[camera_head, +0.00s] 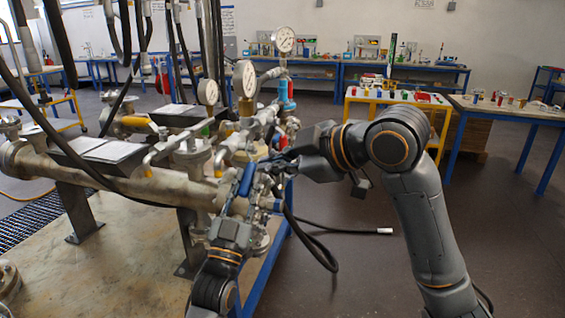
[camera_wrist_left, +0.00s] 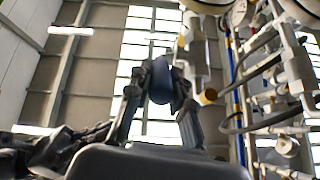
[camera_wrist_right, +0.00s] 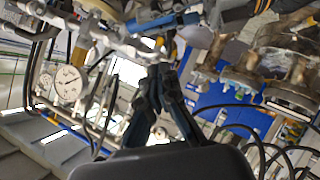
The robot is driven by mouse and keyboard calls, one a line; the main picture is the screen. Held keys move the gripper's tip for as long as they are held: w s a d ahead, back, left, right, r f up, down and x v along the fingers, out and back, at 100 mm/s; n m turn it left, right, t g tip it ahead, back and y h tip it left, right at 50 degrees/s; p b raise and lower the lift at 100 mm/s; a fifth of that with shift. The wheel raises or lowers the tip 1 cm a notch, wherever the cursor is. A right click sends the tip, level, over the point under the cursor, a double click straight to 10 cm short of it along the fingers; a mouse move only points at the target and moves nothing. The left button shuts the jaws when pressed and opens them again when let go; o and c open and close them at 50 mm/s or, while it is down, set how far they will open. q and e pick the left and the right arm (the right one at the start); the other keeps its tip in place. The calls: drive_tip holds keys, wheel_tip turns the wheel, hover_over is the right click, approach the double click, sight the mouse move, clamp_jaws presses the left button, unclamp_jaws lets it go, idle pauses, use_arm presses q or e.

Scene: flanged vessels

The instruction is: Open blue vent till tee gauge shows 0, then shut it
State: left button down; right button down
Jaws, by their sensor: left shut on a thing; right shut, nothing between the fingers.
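My left gripper (camera_head: 246,188) is at the front of the pipework, at a blue vent handle (camera_head: 247,178). In the left wrist view its fingers (camera_wrist_left: 160,85) are shut on a dark blue rounded piece (camera_wrist_left: 162,80). My right gripper (camera_head: 273,163) is just right of it, among small valves; in the right wrist view its fingertips (camera_wrist_right: 160,78) meet with nothing between them. A blue piece (camera_wrist_right: 195,37) shows beyond those tips. Three dial gauges stand above the pipes: a tall one (camera_head: 283,39), a middle one (camera_head: 244,78) and a left one (camera_head: 207,91). Their readings are too small to tell.
A thick flanged pipe (camera_head: 130,185) runs across the skid (camera_head: 110,260). Tables with small parts, such as the yellow one (camera_head: 400,97), stand behind. The right floor is mostly clear.

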sight(250, 181)
use_arm(q)
drive_tip(key=shift+r, duration=0.1)
use_arm(e)
drive_tip(key=w+a+f, duration=0.3)
drive_tip(key=w+f, duration=0.2)
drive_tip(key=shift+w+a+f, duration=0.2)
drive_tip(key=shift+w+a, duration=0.15)
drive_tip(key=shift+w, duration=0.05)
drive_tip(key=shift+f, duration=0.1)
use_arm(q)
drive_tip(key=shift+s+r, duration=0.1)
use_arm(e)
drive_tip(key=shift+w+d+f, duration=0.1)
drive_tip(key=shift+w+f, duration=0.2)
drive_tip(key=shift+f, duration=0.35)
use_arm(q)
drive_tip(key=c, duration=1.2)
unclamp_jaws()
drive_tip(key=shift+a, duration=0.1)
use_arm(e)
drive_tip(key=shift+w+d, duration=0.15)
drive_tip(key=shift+w, duration=0.05)
